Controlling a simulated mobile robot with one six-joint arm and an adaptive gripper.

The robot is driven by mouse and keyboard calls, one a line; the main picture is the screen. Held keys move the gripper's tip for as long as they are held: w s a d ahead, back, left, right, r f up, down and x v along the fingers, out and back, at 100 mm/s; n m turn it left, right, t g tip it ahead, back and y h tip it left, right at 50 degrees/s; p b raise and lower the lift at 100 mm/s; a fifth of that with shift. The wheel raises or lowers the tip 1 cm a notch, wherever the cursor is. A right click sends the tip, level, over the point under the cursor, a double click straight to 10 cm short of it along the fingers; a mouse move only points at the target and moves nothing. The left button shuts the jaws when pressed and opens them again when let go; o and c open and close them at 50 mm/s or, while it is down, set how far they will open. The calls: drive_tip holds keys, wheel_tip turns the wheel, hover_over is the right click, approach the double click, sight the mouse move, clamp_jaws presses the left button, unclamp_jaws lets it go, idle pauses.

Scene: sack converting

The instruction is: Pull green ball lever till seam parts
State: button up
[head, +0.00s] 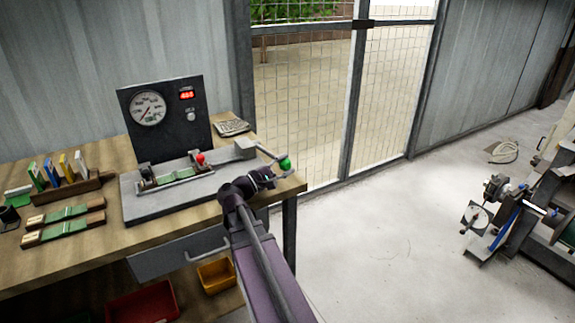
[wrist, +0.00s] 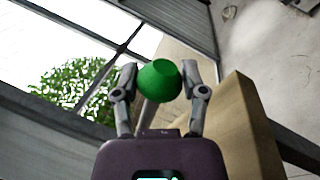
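The green ball (head: 285,164) sits at the end of a thin metal lever (head: 269,152) on the bench fixture, near the bench's right corner. My gripper (head: 275,180) is just below and left of it in the head view. In the wrist view the ball (wrist: 160,82) shows between my two fingers (wrist: 160,72), which stand apart on either side of it. I see no clear squeeze on the ball. A green seam sample (head: 176,175) lies in the fixture beside a red ball (head: 200,158). The seam looks whole, though small.
A dark panel with a dial gauge (head: 149,108) and a red digital display (head: 187,95) stands behind the fixture. Sample strips (head: 62,221) and a rack of coloured cards (head: 66,185) are at left.

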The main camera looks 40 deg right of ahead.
drive_tip(key=o, duration=0.4)
drive_tip(key=shift+f, duration=0.3)
drive_tip(key=shift+r, duration=0.1)
drive_tip(key=shift+w, duration=0.1)
